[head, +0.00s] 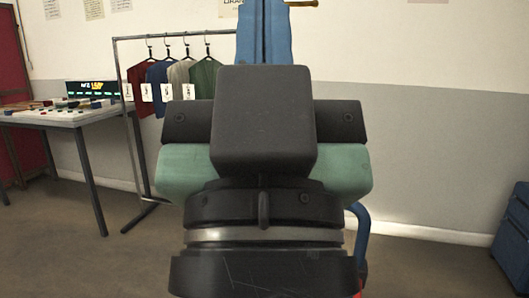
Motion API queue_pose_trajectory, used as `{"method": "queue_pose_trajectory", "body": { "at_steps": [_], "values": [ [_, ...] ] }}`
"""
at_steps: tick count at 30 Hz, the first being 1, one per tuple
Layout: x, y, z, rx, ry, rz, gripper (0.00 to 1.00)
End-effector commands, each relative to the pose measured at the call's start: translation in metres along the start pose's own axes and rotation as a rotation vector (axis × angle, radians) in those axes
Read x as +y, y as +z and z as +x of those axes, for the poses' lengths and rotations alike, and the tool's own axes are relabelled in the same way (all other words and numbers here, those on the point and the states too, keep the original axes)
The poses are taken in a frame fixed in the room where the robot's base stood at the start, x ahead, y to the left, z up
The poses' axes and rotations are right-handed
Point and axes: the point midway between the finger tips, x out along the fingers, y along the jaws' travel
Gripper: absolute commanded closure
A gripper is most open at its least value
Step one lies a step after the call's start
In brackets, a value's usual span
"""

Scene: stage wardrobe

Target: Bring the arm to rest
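My arm's end fills the middle of the head view, seen from behind. My gripper (264,120) shows as a dark block with a wide dark bar and a green body behind it. Its fingertips are hidden, so I cannot tell whether it is open or holds anything. The arm appears raised in front of the camera, apart from the rack and table.
A clothes rack (175,38) with several coloured, tagged garments stands behind on the left. Beside it is a table (70,118) with small items and a lit sign (92,88). A blue box (513,238) sits at the right edge.

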Motion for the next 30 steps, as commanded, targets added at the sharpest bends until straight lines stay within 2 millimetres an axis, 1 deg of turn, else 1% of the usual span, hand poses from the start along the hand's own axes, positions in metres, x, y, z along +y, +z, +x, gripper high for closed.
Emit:
{"method": "queue_pose_trajectory", "body": {
  "at_steps": [1,6,24,27,30],
  "values": [
    [0.0,-0.021,0.022,0.0,0.0,0.0,1.0],
    [0.0,-0.056,0.06,-0.001,0.001,0.0,1.0],
    [0.0,-0.182,0.193,-0.001,0.0,0.001,1.0],
    [0.0,-0.199,0.212,-0.002,0.0,0.001,1.0],
    [0.0,-0.212,0.225,-0.002,0.0,0.001,1.0]
  ]
}}
